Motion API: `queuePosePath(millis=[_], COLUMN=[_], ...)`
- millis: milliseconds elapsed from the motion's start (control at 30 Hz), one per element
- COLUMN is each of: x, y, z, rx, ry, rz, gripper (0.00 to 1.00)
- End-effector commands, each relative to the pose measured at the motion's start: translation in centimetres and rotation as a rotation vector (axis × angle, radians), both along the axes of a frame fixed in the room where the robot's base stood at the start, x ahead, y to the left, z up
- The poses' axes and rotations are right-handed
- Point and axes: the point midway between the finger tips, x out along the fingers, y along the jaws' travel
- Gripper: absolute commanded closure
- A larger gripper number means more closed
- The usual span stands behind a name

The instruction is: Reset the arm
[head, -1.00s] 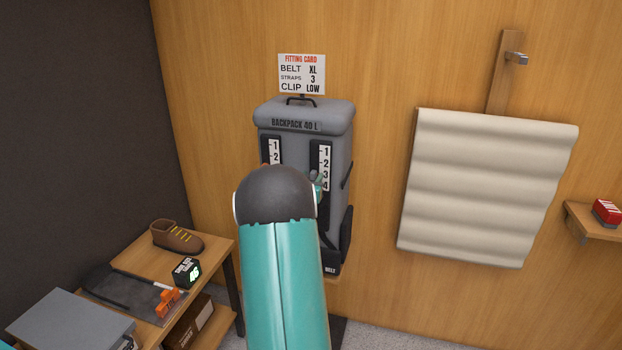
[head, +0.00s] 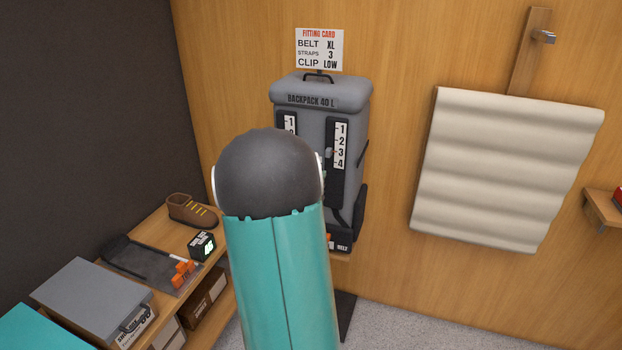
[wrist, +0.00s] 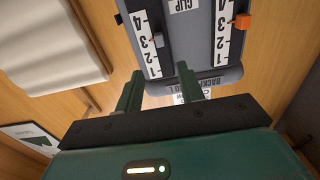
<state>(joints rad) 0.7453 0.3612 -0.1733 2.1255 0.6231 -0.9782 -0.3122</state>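My teal arm with its dark rounded joint fills the lower middle of the head view and hides my gripper there. In the wrist view my gripper (wrist: 159,72) has its two green fingers apart, with nothing between them. Beyond the fingers stands the grey backpack (head: 313,127), which shows upside down in the wrist view (wrist: 190,75). Its two numbered strips show there, with a dark slider (wrist: 158,40) beside 3 on one and an orange slider (wrist: 243,20) near 3 on the other. I cannot tell the exact gap from fingers to backpack.
A fitting card (head: 319,49) above the backpack reads belt XL, straps 3, clip LOW. At left, a wooden bench (head: 226,232) holds a brown shoe (head: 190,210), a tray, a small display and a grey box (head: 92,297).

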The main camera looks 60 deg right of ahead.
Motion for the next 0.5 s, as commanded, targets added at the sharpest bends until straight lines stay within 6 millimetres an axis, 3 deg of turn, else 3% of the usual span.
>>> queuePosePath(millis=[133, 500], x=[-0.18, -0.19], y=[0.96, 1.02], z=[-0.03, -0.03], rx=[0.001, 0.001], ry=[0.001, 0.001], rz=[0.000, 0.000], gripper=[0.62, 0.62])
